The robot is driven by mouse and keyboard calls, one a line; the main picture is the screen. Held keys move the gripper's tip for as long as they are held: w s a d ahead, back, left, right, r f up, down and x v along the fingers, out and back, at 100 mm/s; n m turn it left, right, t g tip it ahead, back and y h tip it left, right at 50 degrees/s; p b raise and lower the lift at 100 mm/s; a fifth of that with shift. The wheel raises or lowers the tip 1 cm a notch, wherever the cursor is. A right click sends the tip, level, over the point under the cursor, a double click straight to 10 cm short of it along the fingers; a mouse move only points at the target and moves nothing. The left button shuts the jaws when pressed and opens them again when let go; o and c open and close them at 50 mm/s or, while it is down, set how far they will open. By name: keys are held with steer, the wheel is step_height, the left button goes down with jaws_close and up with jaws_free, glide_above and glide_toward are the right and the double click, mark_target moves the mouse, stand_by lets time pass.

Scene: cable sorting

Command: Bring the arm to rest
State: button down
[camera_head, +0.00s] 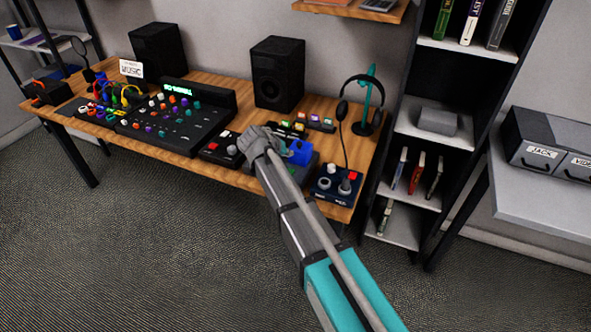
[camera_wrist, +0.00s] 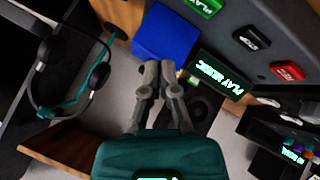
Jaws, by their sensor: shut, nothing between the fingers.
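My arm (camera_head: 305,235) reaches from the lower right up to the desk in the head view, its wrist bent over the front part of the desk. My gripper (camera_wrist: 160,72) shows in the wrist view with its two grey fingers side by side and closed, nothing between them. In the head view its fingertips cannot be made out clearly. A blue block-like object (camera_wrist: 166,33) lies just beyond the fingertips in the wrist view; it also shows right of my wrist in the head view (camera_head: 300,152). I cannot tell whether they touch.
The wooden desk (camera_head: 225,180) holds a mixer (camera_head: 175,125), two black speakers (camera_head: 278,72), small control boxes (camera_head: 336,186) and headphones on a teal stand (camera_head: 368,100). A shelf unit (camera_head: 420,150) stands at the right. Open carpet (camera_head: 170,250) lies in front.

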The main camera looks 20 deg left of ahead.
steer(key=shift+d, duration=0.1)
steer(key=s+d+r+m+g+p, duration=0.1)
steer(key=s+d+g+p, duration=0.15)
steer(key=d, duration=1.05)
steer(key=s+d+m+g+p, duration=0.1)
steer(key=d+g+p, duration=0.15)
steer(key=d, duration=1.05)
steer(key=s+d+r+m+g+y+p, duration=0.1)
steer(key=s+d+r+p, duration=0.1)
steer(key=s+d, duration=0.4)
steer(key=s+d+r+m+g+y+p, duration=0.1)
steer(key=s+d+g+y+p, duration=0.1)
steer(key=s+d, duration=0.5)
steer(key=d+p, duration=0.1)
steer(key=d, duration=0.5)
steer(key=shift+r+y, duration=0.3)
steer(key=shift+r, duration=0.1)
